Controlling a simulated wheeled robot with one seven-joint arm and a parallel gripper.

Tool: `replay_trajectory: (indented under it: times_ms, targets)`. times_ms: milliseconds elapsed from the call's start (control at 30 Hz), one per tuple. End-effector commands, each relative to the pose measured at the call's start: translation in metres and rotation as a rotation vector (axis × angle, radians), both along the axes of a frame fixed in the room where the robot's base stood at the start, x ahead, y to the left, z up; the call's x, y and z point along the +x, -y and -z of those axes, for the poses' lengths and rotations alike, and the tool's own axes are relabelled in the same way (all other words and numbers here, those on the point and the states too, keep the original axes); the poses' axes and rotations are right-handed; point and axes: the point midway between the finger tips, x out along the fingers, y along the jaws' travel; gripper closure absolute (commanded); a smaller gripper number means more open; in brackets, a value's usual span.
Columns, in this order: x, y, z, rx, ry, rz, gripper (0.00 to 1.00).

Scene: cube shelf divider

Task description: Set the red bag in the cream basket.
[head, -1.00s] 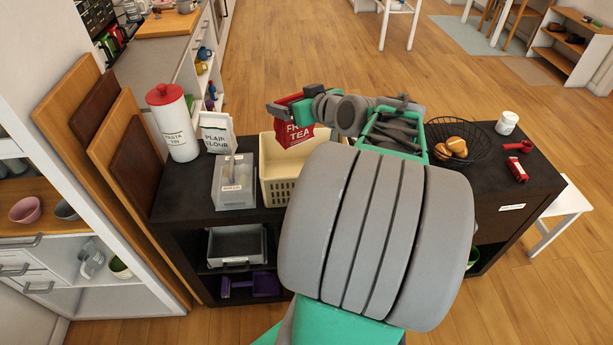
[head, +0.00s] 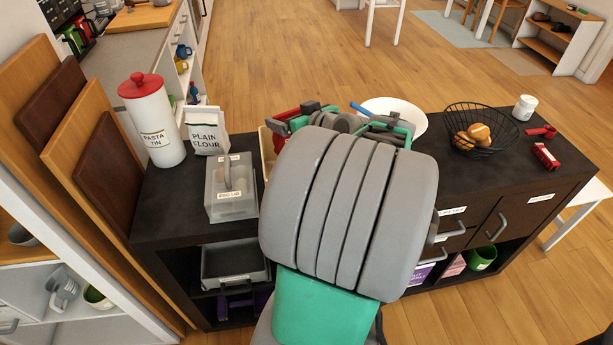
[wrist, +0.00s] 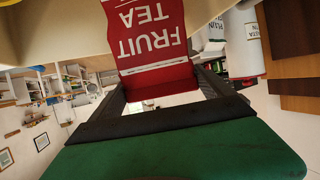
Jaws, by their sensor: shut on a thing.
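The red bag (wrist: 152,38), printed FRUIT TEA, is in my gripper (wrist: 163,92). The wrist view shows it upside down, with my two dark fingers at its folded top. In the head view only a bit of the bag (head: 279,140) shows, low at the cream basket, beside my gripper (head: 292,112). The cream basket (head: 264,152) is mostly hidden behind my arm; only its left side shows. A cream surface (wrist: 65,38), likely the basket, lies behind the bag in the wrist view. I cannot tell how far inside the basket the bag is, or whether it touches it.
A white plate (head: 405,110) and a black wire bowl (head: 480,130) with buns stand to the right. The dark top between is partly clear.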

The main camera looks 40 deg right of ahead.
Motion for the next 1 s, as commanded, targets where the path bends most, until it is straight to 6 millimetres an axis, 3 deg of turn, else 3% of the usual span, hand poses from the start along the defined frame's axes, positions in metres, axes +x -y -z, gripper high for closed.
replay_trajectory:
  times_ms: [133, 467, 767, 800, 900, 1000]
  targets:
    - [-0.002, 0.002, 0.035, 0.008, -0.002, 0.006, 0.79]
    - [-0.002, 0.002, 0.086, 0.006, -0.002, 0.007, 0.79]
    - [-0.001, 0.001, 0.091, 0.001, -0.001, 0.004, 0.79]
    - [-0.001, 0.001, 0.092, 0.001, -0.002, 0.004, 0.08]
    - [-0.001, 0.001, 0.091, 0.001, -0.002, 0.004, 0.0]
    - [-0.001, 0.001, 0.091, 0.001, -0.002, 0.004, 0.0]
